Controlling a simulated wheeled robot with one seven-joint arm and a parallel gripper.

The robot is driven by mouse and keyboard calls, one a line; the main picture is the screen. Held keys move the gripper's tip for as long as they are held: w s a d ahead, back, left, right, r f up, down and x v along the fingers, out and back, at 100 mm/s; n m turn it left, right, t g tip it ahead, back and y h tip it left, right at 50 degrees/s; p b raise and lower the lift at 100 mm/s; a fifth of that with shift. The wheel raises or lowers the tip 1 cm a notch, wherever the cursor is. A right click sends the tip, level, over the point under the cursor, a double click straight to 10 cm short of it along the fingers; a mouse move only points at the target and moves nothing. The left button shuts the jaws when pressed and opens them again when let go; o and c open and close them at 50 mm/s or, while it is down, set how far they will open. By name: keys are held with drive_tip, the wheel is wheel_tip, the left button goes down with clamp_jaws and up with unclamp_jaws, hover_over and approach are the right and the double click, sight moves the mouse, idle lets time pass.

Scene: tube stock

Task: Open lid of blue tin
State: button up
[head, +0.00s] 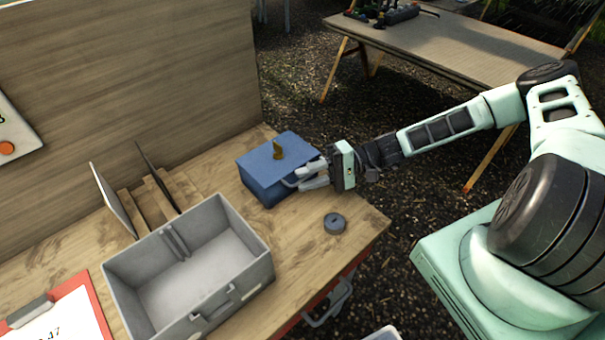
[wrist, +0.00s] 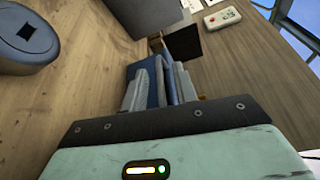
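The blue tin (head: 268,182) stands on the wooden bench, near its far right corner. Its flat lid is down, with a small brass-coloured piece (head: 278,150) on top. My gripper (head: 301,178) is at the right side of the tin, reaching in from the right. Its two fingers are apart, one above the other, with the tips close against the tin near the lid's edge. In the wrist view, blue of the tin (wrist: 154,84) shows between the fingers. Whether the fingertips touch the tin is hard to tell.
An open grey box (head: 190,275) stands in front of the tin. A round dark grey object (head: 335,223) lies near the bench's right edge. A wooden rack with panels (head: 150,206) and a red clipboard (head: 85,300) are at left. A second table (head: 460,48) stands behind.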

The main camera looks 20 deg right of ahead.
drive_tip(key=shift+a+f, duration=0.1)
drive_tip(key=shift+a, duration=0.8)
drive_tip(key=shift+c, duration=0.3)
clamp_jaws()
